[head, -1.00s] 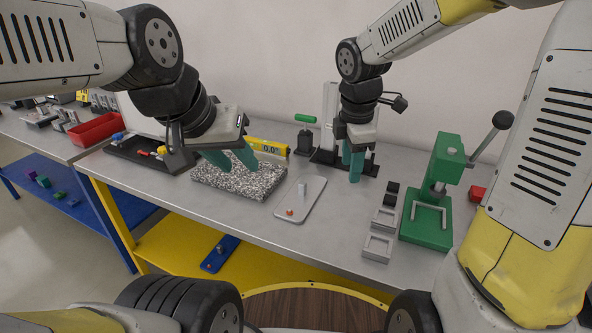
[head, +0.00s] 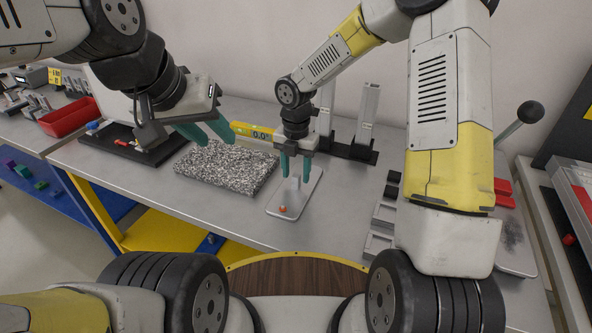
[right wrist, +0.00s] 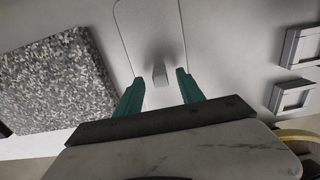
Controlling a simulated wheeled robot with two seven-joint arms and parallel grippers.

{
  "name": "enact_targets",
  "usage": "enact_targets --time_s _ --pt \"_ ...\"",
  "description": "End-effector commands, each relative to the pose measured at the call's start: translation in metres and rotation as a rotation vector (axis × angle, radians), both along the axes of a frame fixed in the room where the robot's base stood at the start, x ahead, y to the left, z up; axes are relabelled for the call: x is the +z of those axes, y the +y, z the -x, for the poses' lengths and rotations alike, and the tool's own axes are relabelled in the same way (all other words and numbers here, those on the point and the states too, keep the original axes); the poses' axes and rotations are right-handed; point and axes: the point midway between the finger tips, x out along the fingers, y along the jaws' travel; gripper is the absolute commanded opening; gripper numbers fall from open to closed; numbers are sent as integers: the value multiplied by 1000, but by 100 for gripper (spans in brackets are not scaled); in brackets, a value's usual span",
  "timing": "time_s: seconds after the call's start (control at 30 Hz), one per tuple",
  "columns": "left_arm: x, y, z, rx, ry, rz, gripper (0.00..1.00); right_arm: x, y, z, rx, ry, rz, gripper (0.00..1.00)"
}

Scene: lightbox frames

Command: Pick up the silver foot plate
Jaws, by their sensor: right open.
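The silver foot plate (head: 307,193) is a flat, rounded plate with a short upright post and a small orange knob near its front end. It lies on the grey workbench. My right gripper (head: 295,178) is open, with its teal fingers pointing down over the plate at the post. In the right wrist view the plate (right wrist: 143,32) runs away from me and its post (right wrist: 160,75) stands between the open fingertips (right wrist: 159,80), with a gap on both sides. My left gripper (head: 208,131) is open and empty above the speckled granite block.
The granite block (head: 228,168) lies left of the plate, with a yellow digital level (head: 252,131) behind it. Grey square trays (head: 382,214) lie to the right. Upright metal posts (head: 367,112) stand behind. A red bin (head: 70,117) is far left.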

Motion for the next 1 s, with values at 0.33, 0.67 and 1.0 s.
enact_targets --time_s 0.33,0.67,1.0 --pt "0 0 0 0 0 0 36 -17 0 -1 -2 -2 0 45" --pt "0 0 0 0 0 0 36 -17 0 -1 -2 -2 0 0" --pt "0 0 0 0 0 0 36 -17 0 -1 -2 -3 -1 0"
